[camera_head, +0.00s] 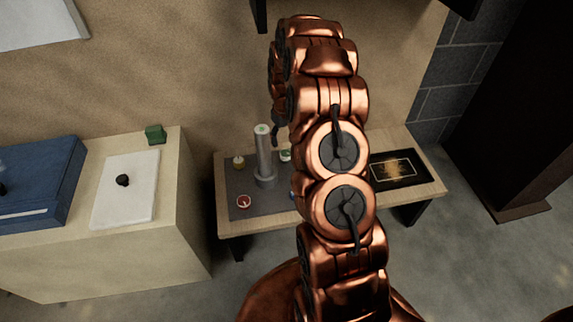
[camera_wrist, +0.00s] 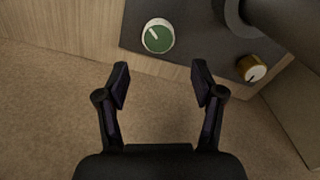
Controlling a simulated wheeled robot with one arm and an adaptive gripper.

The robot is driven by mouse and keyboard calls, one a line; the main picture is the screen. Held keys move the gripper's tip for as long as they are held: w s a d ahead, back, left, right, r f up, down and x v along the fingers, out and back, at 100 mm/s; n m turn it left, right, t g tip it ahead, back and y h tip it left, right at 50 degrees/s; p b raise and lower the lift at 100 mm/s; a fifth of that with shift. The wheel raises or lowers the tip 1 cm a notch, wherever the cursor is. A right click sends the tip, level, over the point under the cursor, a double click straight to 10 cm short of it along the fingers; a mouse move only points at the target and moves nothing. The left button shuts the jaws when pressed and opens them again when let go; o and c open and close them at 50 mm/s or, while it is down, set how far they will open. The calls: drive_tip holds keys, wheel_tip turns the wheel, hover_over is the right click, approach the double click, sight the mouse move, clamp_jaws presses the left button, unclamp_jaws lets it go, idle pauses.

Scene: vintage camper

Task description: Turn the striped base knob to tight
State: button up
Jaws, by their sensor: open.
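My gripper (camera_wrist: 160,78) is open and empty in the wrist view, its fingertips apart and short of a round green knob (camera_wrist: 158,36). That knob has a white rim and a white pointer line. It shows as a small piece in the head view (camera_head: 286,155), beside my arm. A brass knob (camera_wrist: 251,68) with a pale face and a mark sits to the right; the head view also shows it (camera_head: 238,162). A red knob (camera_head: 243,202) with a pale mark is at the front left of the grey board. I cannot tell which knob is the striped one.
A grey post (camera_head: 264,155) with a green top stands on the grey board (camera_head: 270,205). The wooden bench (camera_head: 325,208) also holds a black panel (camera_head: 398,170). A cabinet (camera_head: 175,215) stands at left. My arm hides part of the bench.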

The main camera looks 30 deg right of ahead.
sight(286, 153)
drive_tip(key=n+b, duration=0.1)
drive_tip(key=b, duration=0.1)
drive_tip(key=n+b, duration=0.2)
drive_tip(key=shift+s+a+f, duration=0.1)
drive_tip(key=shift+s+f, duration=0.3)
drive_tip(key=shift+s+r+n+b, duration=0.2)
drive_tip(key=shift+r+n+b, duration=0.1)
drive_tip(key=shift+n+b, duration=0.35)
drive_tip(key=shift+w+d+f+b, duration=0.1)
drive_tip(key=shift+f+b, duration=0.65)
drive_tip(key=shift+f, duration=1.15)
drive_tip(key=shift+d+f+b, duration=0.1)
drive_tip(key=shift+f+b, duration=0.65)
drive_tip(key=shift+f, duration=1.15)
drive_tip(key=c, duration=1.1)
drive_tip(key=shift+c, duration=0.2)
